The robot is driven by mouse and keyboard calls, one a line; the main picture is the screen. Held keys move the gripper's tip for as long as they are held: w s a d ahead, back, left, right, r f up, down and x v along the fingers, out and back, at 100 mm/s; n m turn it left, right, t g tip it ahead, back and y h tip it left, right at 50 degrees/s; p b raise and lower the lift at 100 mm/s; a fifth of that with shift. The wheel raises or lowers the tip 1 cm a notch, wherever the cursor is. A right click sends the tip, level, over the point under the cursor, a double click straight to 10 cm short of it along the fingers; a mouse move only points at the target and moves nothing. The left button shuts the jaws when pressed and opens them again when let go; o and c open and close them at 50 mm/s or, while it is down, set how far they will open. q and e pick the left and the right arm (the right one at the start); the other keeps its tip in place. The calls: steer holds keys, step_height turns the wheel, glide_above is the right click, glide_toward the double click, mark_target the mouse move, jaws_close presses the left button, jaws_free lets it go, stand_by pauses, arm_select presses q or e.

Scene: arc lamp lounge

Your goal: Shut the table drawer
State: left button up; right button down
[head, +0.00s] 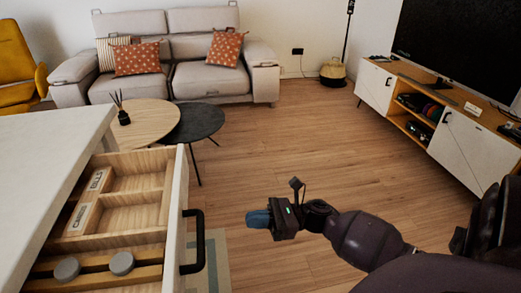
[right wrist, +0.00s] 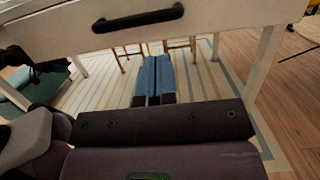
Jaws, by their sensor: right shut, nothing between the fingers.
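The table drawer (head: 174,222) is pulled out from the white table (head: 50,150) at the left of the head view. Its inside shows wooden compartments, labelled blocks and round grey pieces. A black handle (head: 197,240) is on its front panel, and the handle also shows at the top of the right wrist view (right wrist: 138,18). My right gripper (head: 250,218) is shut and empty, to the right of the handle and apart from it. Its blue fingers (right wrist: 153,80) point toward the space below the drawer front in the wrist view. My left gripper is not in view.
A round wooden table (head: 148,128) and a dark side table (head: 196,122) stand beyond the drawer. A grey sofa (head: 210,82) is at the back. A TV cabinet (head: 440,105) lines the right. The wooden floor between is clear. A striped rug (right wrist: 200,95) lies under the table.

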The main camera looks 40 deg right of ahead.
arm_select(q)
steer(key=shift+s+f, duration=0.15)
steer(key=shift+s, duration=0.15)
arm_select(e)
steer(key=x, duration=0.9)
steer(key=shift+w+a, duration=0.2)
steer(key=shift+a, duration=0.05)
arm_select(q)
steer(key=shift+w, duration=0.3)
arm_select(e)
steer(key=b, duration=0.1)
glide_toward(84, 237)
steer(key=x, duration=0.3)
steer(key=f+b+x, duration=0.1)
steer(key=x, duration=0.2)
steer(key=b+x, duration=0.1)
steer(key=x, duration=0.2)
steer(key=shift+w+a+f, duration=0.1)
steer(key=shift+w, duration=0.3)
steer(key=shift+w+a+b, duration=0.35)
steer(key=shift+a, duration=0.15)
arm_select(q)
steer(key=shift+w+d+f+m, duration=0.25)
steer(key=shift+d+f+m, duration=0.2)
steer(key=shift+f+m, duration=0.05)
arm_select(e)
steer(key=shift+r, duration=0.35)
